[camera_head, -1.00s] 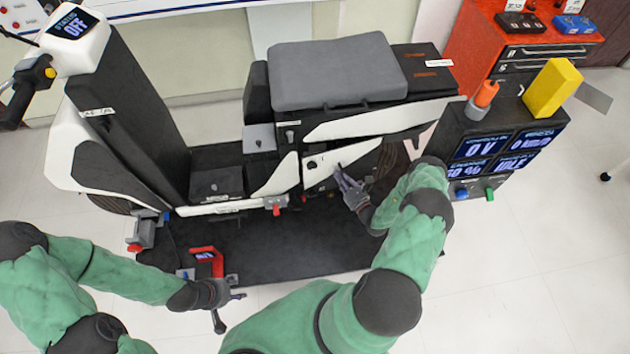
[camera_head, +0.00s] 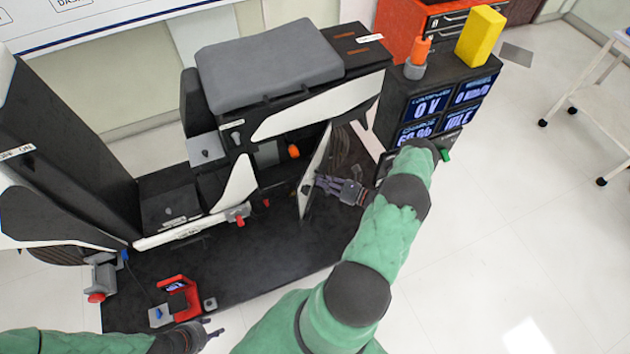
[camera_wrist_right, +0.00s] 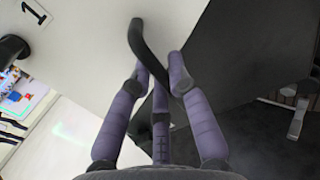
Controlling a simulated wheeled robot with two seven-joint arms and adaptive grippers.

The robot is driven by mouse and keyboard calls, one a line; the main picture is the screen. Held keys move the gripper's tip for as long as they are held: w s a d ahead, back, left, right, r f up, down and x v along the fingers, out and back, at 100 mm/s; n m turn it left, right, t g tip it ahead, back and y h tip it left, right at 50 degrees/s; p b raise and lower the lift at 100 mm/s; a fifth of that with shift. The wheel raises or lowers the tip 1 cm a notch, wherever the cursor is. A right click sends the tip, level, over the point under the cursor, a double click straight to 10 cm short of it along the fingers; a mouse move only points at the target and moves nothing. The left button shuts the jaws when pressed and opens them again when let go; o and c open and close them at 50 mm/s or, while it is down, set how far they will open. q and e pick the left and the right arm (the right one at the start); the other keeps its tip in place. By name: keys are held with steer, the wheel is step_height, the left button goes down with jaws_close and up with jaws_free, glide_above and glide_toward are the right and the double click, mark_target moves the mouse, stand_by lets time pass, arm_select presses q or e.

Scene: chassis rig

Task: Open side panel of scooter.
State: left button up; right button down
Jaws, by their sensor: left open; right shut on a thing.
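The scooter's side panel (camera_head: 316,168), white with a dark edge, is swung outward from the body. An opening with grey and orange parts (camera_head: 293,151) shows behind it. My right gripper (camera_head: 322,184) is at the panel's outer face. In the right wrist view its fingers (camera_wrist_right: 158,85) are closed around a dark curved handle (camera_wrist_right: 148,55) on the white panel (camera_wrist_right: 90,45). My left gripper (camera_head: 212,331) is open and empty, low in the head view near the dark platform's front edge.
A red device (camera_head: 180,295) sits on the dark platform (camera_head: 255,275) left of the panel. A display box (camera_head: 440,95) with a yellow block (camera_head: 480,36) on top stands to the right, close to my right arm.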

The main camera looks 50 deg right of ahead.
steer(key=shift+s+d+r, duration=0.1)
steer(key=shift+s+d, duration=0.6)
steer(key=shift+d, duration=0.05)
steer(key=c, duration=1.1)
jaws_free()
steer(key=shift+c, duration=0.2)
glide_toward(315, 159)
steer(key=shift+d+f+x, duration=0.1)
steer(key=shift+f+x, duration=0.05)
steer(key=shift+x, duration=0.9)
steer(key=shift+d+f+x, duration=0.1)
steer(key=shift+f+x, duration=0.05)
steer(key=shift+x, duration=0.95)
